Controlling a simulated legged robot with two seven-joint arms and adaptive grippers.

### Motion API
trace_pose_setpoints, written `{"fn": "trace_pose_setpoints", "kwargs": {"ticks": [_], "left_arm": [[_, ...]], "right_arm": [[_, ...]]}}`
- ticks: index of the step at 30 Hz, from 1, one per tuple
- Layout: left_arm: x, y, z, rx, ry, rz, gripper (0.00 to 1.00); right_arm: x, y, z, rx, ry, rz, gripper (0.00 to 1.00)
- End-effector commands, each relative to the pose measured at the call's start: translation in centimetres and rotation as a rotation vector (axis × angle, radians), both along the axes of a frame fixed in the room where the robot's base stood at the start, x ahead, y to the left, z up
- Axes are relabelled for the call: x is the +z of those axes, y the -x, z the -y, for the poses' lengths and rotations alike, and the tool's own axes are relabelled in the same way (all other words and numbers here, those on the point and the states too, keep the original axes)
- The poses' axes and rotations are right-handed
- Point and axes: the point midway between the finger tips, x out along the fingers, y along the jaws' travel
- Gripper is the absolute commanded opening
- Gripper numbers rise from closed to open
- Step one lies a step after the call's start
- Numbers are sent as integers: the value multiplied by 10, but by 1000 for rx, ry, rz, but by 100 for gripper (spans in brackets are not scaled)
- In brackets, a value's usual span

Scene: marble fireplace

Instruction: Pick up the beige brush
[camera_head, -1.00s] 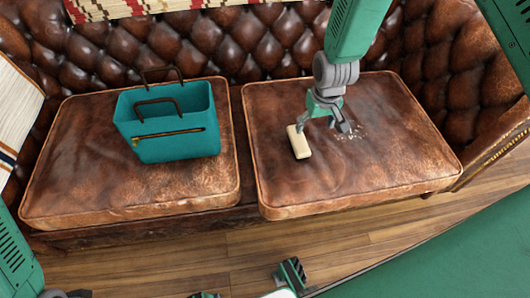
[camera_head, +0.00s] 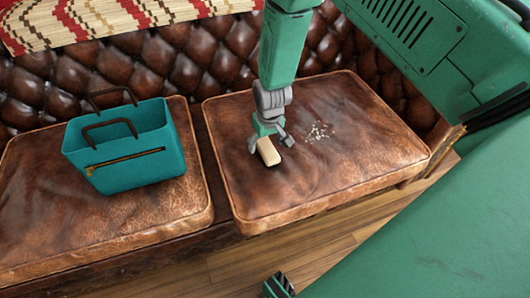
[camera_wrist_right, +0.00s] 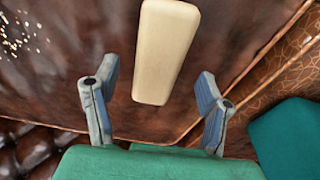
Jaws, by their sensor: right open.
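The beige brush (camera_head: 269,153) lies on the right brown leather cushion (camera_head: 350,165). It is a small pale block. My right gripper (camera_head: 269,142) is open right above and behind it, with its fingers on either side of the brush's far end in the head view. In the right wrist view the brush (camera_wrist_right: 164,50) lies ahead of and between the two spread fingers (camera_wrist_right: 156,78), and nothing is held. I cannot tell the exact height gap. A small dark green-edged part, maybe a finger of my left gripper (camera_head: 280,287), shows at the bottom edge of the head view.
White crumbs (camera_head: 319,131) lie on the cushion right of the brush. A teal handbag (camera_head: 130,155) with dark handles stands on the left cushion (camera_head: 185,205). The tufted sofa back (camera_head: 185,60) rises behind, with a patterned throw (camera_head: 90,20) over it. Wooden floor (camera_head: 290,255) lies in front.

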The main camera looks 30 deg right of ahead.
Motion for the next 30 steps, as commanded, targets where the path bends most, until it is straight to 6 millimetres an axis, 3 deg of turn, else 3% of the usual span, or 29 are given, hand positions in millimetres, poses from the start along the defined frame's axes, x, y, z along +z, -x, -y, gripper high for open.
{"fn": "trace_pose_setpoints", "kwargs": {"ticks": [1,4,12,14,17,18,26,30], "left_arm": [[-10,0,0,0,0,0,67],[-16,0,0,0,0,-1,67],[-16,0,0,0,0,0,67],[-16,0,0,0,0,0,67],[-16,0,0,0,0,0,67],[-16,0,0,0,0,0,67],[-16,0,0,0,0,0,67],[-8,0,0,0,0,0,67]], "right_arm": [[-14,0,1,-1,0,-2,66],[-28,-3,1,-2,0,-2,66],[-31,-4,1,-1,0,0,66],[-31,-4,1,-1,0,0,48],[-31,-4,1,-1,0,0,13],[-31,-4,1,-1,0,0,9],[-30,-4,1,-1,0,0,9],[-15,-5,1,0,0,1,9]]}}
